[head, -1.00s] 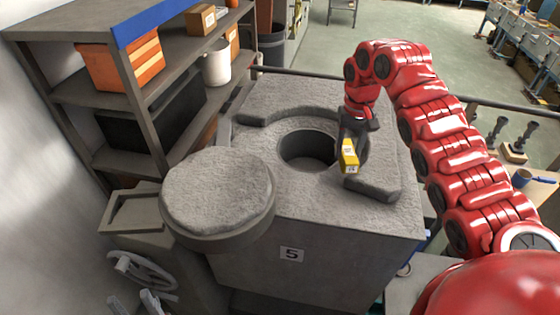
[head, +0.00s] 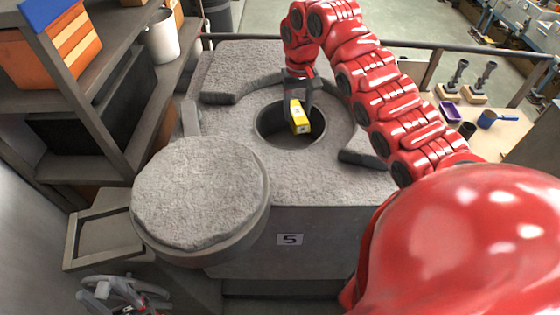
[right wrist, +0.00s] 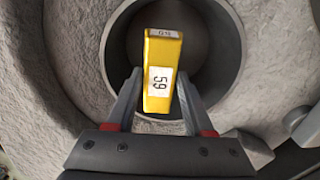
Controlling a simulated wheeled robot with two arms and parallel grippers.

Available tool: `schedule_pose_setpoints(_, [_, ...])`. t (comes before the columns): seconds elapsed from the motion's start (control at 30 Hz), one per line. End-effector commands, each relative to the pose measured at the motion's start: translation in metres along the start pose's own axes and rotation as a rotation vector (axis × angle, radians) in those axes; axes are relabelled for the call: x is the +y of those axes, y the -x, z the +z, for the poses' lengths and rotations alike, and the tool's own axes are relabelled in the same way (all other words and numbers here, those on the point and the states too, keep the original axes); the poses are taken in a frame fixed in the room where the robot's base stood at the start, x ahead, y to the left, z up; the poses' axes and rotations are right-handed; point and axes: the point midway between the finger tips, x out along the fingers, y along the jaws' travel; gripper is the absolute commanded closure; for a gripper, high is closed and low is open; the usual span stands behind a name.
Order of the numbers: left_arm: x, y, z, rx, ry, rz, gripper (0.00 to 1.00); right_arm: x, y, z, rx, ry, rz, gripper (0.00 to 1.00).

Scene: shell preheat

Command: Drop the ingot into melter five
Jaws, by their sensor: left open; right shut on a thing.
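Melter five (head: 330,185) is a grey stone-like block with a "5" plate (head: 289,239) on its front. Its round opening (head: 275,128) is uncovered; the round lid (head: 200,195) is swung aside to the left. My right gripper (head: 303,98) is shut on the yellow ingot (head: 299,118) and holds it over the opening. In the right wrist view the ingot (right wrist: 160,55) sits between the fingers (right wrist: 157,108), with a white "59" label, against the dark hole.
A shelf (head: 120,90) with an orange crate (head: 70,45) and a white bucket (head: 160,37) stands at the left. A rail (head: 420,47) runs behind the melter. A table (head: 490,130) with small items is at the right. A raised collar (head: 228,90) partly rings the opening.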

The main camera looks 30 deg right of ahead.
Motion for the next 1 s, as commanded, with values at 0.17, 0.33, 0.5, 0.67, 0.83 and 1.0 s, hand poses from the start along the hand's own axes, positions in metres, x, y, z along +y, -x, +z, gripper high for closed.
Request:
schedule_pose_setpoints(0.17, [0.000, 0.005, 0.001, 0.000, 0.000, 0.000, 0.50, 0.000, -0.006, 0.000, 0.001, 0.000, 0.000, 1.00])
schedule_pose_setpoints(0.33, [0.000, 0.004, 0.001, 0.000, 0.000, 0.000, 0.50, 0.000, -0.005, 0.000, 0.001, 0.000, 0.000, 0.46])
schedule_pose_setpoints(0.5, [0.000, 0.004, 0.001, 0.000, 0.000, 0.000, 0.50, 0.000, -0.006, 0.000, 0.001, -0.001, 0.000, 0.15])
schedule_pose_setpoints(0.67, [0.000, 0.005, 0.001, 0.000, 0.000, 0.000, 0.50, 0.000, -0.006, 0.000, 0.000, -0.001, 0.000, 0.13])
schedule_pose_setpoints(0.83, [0.000, 0.005, 0.001, 0.000, 0.000, 0.000, 0.50, 0.000, -0.005, 0.000, 0.000, 0.000, 0.001, 0.13])
schedule_pose_setpoints(1.0, [0.000, 0.007, 0.001, 0.000, 0.000, 0.000, 0.50, 0.002, 0.005, -0.001, 0.000, -0.002, 0.004, 0.13])
